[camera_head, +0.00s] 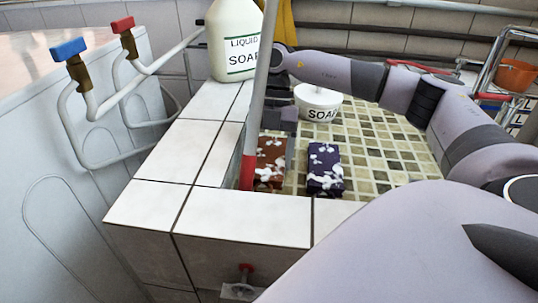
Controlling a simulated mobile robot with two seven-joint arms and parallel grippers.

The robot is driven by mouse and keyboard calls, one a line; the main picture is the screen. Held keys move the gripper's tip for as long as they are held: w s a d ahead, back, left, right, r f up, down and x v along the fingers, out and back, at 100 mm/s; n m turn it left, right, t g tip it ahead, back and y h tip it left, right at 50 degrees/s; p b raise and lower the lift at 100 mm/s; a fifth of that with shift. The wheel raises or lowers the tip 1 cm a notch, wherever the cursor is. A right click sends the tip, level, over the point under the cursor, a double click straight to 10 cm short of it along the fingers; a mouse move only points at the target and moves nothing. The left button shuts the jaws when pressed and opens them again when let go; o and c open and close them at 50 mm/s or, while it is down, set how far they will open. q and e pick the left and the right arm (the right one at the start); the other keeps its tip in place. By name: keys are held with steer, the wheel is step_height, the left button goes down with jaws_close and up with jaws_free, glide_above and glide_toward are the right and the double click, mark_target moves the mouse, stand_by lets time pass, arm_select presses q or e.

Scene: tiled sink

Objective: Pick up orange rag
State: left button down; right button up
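A rust-orange block-shaped item with white blotches (271,157) lies in the tiled sink, just behind its front wall; it best matches the orange rag. A dark purple item with similar white blotches (325,167) lies to its right, slightly apart. My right arm reaches in from the right, and its dark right gripper (279,118) points down at the far end of the orange item. A pale pole with a red end (261,90) partly covers the gripper and the item's left edge. The fingertips are not clear, so I cannot tell their opening or any contact. My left gripper is not in view.
A liquid soap bottle (229,45) stands on the tiled ledge (187,150) at left. A round white soap container (318,101) is in the sink. Taps with blue and red handles (122,24) are at left. An orange pot (515,74) sits at far right.

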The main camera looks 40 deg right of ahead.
steer(key=c, duration=0.3)
steer(key=shift+r, duration=0.2)
